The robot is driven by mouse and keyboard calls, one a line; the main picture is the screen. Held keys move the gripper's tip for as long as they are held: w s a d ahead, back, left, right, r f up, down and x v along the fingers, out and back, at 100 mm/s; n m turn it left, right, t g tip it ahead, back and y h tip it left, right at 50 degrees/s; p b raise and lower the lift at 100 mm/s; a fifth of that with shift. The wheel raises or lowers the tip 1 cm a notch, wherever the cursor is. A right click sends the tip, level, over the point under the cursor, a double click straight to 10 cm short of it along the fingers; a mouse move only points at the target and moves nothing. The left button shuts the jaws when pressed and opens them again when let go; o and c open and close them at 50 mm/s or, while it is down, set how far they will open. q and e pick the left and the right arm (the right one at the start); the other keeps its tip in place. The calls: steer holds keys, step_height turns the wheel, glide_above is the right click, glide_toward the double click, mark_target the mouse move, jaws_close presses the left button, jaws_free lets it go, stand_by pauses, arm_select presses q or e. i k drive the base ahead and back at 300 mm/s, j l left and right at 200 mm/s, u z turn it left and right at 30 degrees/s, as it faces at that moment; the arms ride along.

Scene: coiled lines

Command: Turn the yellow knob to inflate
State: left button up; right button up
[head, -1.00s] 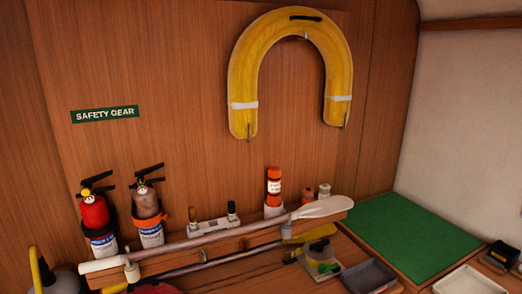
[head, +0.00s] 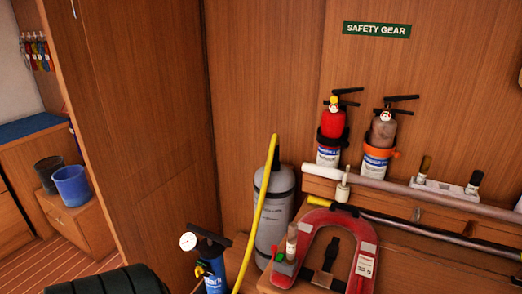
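A blue cylinder (head: 216,282) with a round white gauge (head: 188,241) and a dark top stands at the bottom centre-left. A small yellow part (head: 199,271) shows on its left side; it may be the yellow knob, but it is too small to be sure. A yellow hose (head: 258,215) rises beside it, in front of a grey tank (head: 274,210); its lower end is cut off by the frame. Neither of my grippers is in view.
A red horseshoe-shaped item (head: 366,262) lies on the wooden bench to the right. Two extinguishers, one red (head: 333,123) and one brownish (head: 382,132), hang above a rail. A dark ribbed object (head: 105,281) fills the bottom left. Two buckets, including a blue one (head: 72,186), stand far left.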

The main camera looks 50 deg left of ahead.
mark_target(198, 270)
steer(key=u, duration=2.05)
